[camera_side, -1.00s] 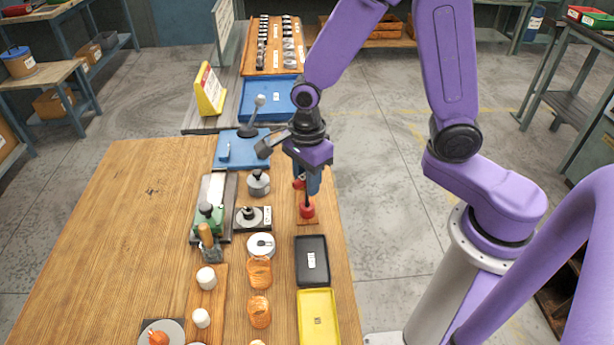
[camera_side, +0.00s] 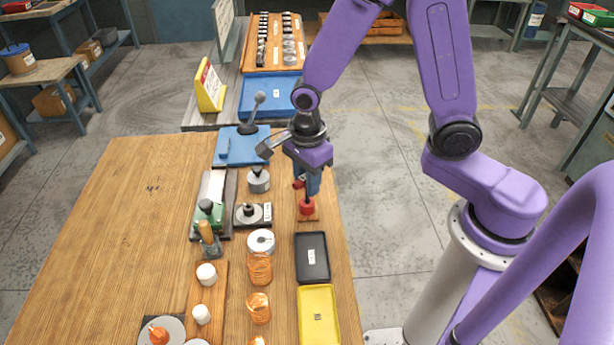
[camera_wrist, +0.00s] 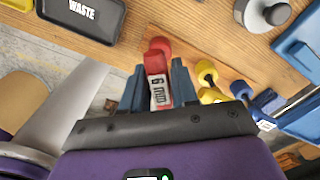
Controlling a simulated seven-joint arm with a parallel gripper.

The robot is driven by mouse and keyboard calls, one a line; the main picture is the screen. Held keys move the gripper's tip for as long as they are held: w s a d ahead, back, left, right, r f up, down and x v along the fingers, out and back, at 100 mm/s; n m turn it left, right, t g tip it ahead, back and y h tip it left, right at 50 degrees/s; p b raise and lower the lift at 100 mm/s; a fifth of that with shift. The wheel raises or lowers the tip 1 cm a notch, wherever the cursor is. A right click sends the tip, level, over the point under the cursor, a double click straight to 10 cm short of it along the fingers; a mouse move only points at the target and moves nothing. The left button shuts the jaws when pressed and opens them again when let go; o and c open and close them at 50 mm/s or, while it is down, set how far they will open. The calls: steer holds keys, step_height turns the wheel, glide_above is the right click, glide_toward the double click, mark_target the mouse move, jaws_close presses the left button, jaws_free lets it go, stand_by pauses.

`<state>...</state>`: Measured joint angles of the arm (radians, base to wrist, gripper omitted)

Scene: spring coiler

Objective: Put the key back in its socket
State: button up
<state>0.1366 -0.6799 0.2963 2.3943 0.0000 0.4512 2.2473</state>
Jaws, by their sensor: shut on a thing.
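The red key (camera_wrist: 156,80) with a "6 mm" label sits between the blue fingers of my gripper (camera_wrist: 155,90) in the wrist view. In the side view my gripper (camera_side: 307,182) is shut on it, fingers pointing down, and a bit of red shows beside them. A dark shaft runs down from the fingers to a red socket (camera_side: 307,207) on a small wooden base. I cannot tell whether the shaft is in the socket or just in front of it. A red round part (camera_wrist: 160,45) shows just beyond the key in the wrist view.
Yellow parts (camera_wrist: 207,73) and blue parts (camera_wrist: 241,89) stand close beside my fingers in the wrist view. A black waste tray (camera_side: 312,258) and a yellow tray (camera_side: 318,315) lie in front. A grey knobbed weight (camera_side: 258,181) stands left. The table's left side is clear.

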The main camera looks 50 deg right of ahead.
steer(key=shift+f, duration=0.65)
stand_by(0.7)
steer(key=o, duration=1.3)
steer(key=shift+r, duration=0.15)
steer(key=shift+r, duration=5.5)
